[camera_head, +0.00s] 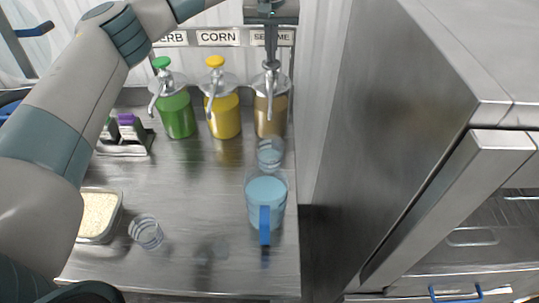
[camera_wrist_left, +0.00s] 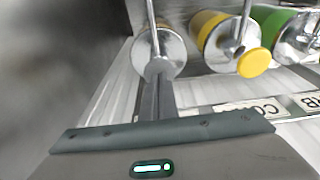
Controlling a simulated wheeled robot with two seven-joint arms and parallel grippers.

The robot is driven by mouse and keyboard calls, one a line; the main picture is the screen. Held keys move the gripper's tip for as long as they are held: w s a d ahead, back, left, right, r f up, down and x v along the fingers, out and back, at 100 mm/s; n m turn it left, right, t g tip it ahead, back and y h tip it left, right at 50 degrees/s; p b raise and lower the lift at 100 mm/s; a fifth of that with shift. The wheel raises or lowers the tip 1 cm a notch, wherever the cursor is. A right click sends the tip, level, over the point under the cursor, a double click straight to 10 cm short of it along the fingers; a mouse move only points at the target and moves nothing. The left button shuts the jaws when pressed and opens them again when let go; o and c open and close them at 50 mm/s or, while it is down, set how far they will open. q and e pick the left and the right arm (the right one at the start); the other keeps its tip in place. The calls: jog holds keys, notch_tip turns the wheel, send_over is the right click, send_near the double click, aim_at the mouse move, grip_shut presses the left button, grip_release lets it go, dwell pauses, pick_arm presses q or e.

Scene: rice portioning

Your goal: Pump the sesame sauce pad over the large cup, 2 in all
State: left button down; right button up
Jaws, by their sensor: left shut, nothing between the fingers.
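The sesame sauce dispenser (camera_head: 271,112), a clear jar of brown sauce with a metal pump, stands at the back right under the SESAME label. My left gripper (camera_head: 271,62) is shut and empty, pointing down at the pump head, which it largely hides. In the left wrist view the shut fingers (camera_wrist_left: 157,68) lie over the sesame dispenser's lid (camera_wrist_left: 172,54); I cannot tell whether they touch the pump. A clear cup (camera_head: 270,153) stands just in front of the dispenser. A larger bluish cup with a blue handle (camera_head: 266,196) is directly in front of it. My right gripper is out of view.
The corn dispenser (camera_head: 224,117) and the green herb dispenser (camera_head: 178,116) stand to the left. Another clear cup (camera_head: 146,232) and a rice container (camera_head: 98,215) are at front left. A steel cabinet (camera_head: 400,120) bounds the right. The middle counter (camera_head: 195,185) is clear.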

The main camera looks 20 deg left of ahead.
pick_arm(q)
jog(key=shift+r+p, duration=0.4)
jog(key=shift+r, duration=0.45)
jog(key=shift+f, duration=0.45)
jog(key=shift+f+b, duration=0.85)
jog(key=shift+f, duration=0.45)
jog(key=shift+r, duration=0.15)
jog(key=shift+r+p, duration=1)
jog(key=shift+r, duration=0.75)
jog(key=shift+r+p, duration=1.9)
jog(key=shift+r, duration=1)
